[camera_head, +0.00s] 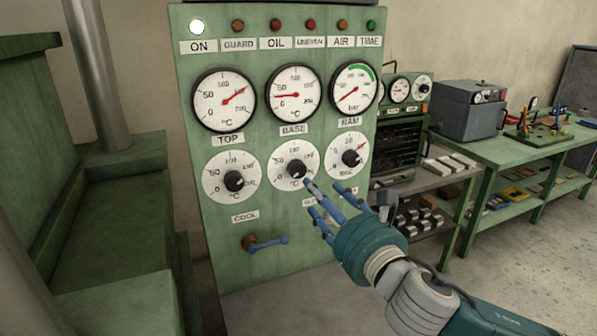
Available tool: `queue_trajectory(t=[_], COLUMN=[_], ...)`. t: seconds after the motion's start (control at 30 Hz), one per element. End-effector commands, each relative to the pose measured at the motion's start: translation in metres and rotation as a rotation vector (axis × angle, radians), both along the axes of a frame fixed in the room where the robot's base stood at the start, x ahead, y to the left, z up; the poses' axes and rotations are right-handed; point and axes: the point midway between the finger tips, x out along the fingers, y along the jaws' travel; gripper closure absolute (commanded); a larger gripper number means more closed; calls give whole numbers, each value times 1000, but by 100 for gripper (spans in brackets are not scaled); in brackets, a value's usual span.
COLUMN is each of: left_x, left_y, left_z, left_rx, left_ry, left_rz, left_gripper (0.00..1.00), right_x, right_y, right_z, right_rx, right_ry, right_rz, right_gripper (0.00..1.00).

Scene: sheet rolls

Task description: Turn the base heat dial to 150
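The base heat dial (295,169) is a black knob on a white round scale, low in the middle column of the green panel. The scale is marked in °C, but I cannot read exactly where the knob points. Above it, the base gauge (295,93) has a red needle pointing left, a little below 50. My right gripper (322,198) comes in from the lower right with its blue fingers spread open and empty. Its fingertips are just below and right of the base knob, and I cannot tell whether they touch the panel. My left gripper is not in view.
The top dial (235,181) and ram dial (351,157) flank the base dial. A blue-handled valve (265,242) sticks out below left, by the cool label. The ON lamp (197,27) is lit white. A green bench (500,150) with equipment stands to the right.

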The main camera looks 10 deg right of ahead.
Motion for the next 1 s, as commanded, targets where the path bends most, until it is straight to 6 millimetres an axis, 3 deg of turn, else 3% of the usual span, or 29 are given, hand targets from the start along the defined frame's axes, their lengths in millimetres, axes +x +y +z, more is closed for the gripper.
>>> queue_trajectory(t=[0.23,0.5,0.7,1.0], left_x=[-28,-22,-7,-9], left_y=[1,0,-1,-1], left_z=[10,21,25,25], left_rx=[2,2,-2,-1], left_ry=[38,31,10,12], left_rz=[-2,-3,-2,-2], left_gripper=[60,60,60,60], right_x=[39,85,100,102], right_y=[8,17,20,20], right_z=[2,1,0,-1], right_rx=[4,3,5,4], right_ry=[2,3,3,3], right_rz=[-2,-2,0,0], right_gripper=[49,49,49,49])
